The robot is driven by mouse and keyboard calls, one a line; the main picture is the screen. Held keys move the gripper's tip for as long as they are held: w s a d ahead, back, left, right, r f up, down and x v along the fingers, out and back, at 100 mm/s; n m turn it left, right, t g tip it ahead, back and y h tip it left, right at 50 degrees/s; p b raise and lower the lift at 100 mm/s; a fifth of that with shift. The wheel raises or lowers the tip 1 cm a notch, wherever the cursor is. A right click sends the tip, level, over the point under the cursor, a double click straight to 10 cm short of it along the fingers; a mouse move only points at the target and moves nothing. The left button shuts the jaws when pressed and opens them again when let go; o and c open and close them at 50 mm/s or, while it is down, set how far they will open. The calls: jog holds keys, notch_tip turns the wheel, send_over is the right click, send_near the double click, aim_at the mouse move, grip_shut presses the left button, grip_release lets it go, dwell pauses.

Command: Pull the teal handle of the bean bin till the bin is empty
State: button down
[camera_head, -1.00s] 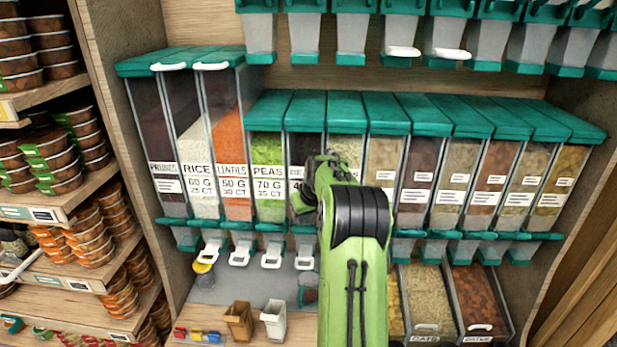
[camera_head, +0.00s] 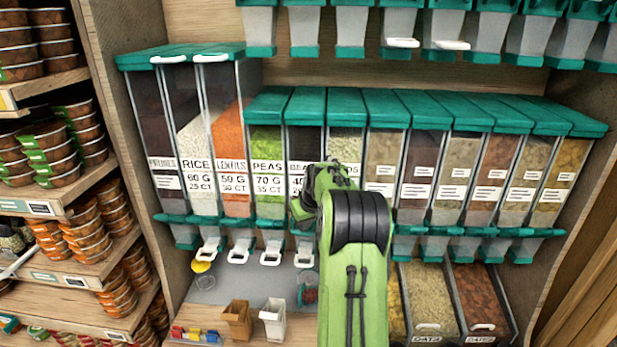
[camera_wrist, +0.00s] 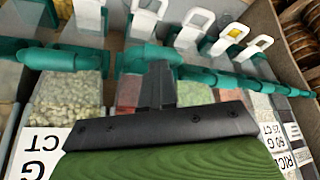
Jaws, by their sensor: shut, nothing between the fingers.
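The bean bin (camera_head: 304,141) is the dark-filled bin right of the peas bin, with its label partly hidden by my arm. Its teal handle (camera_head: 302,228) shows below, beside my arm, with a white lever under it. My gripper (camera_head: 303,210) is in front of the lower part of the bean bin. In the wrist view my gripper (camera_wrist: 159,75) is shut and empty, its black fingers overlapping the row of teal handles (camera_wrist: 148,56). I cannot tell whether it touches the bean handle. The bean level is mostly hidden.
The peas bin (camera_head: 267,145) is close on the left, and a pale-filled bin (camera_head: 346,143) on the right. A brown cup (camera_head: 238,320) and a white cup (camera_head: 273,321) stand on the shelf below. Open bins (camera_head: 428,300) stand lower right.

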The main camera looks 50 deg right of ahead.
jog(key=shift+s+b+x, duration=0.25)
jog(key=shift+b+x, duration=0.35)
jog(key=shift+x, duration=0.5)
jog(key=shift+s+a+f+b, duration=0.1)
jog(key=shift+f+b, duration=0.5)
jog(key=shift+f, duration=0.1)
jog(key=r+p, duration=0.6)
jog(key=shift+w+d+r, duration=0.3)
jog(key=shift+d, duration=0.05)
jog(key=shift+f, duration=0.1)
jog(key=s+a+r, duration=0.2)
jog(key=a+r, duration=0.1)
jog(key=r, duration=0.2)
jog(key=shift+s, duration=0.3)
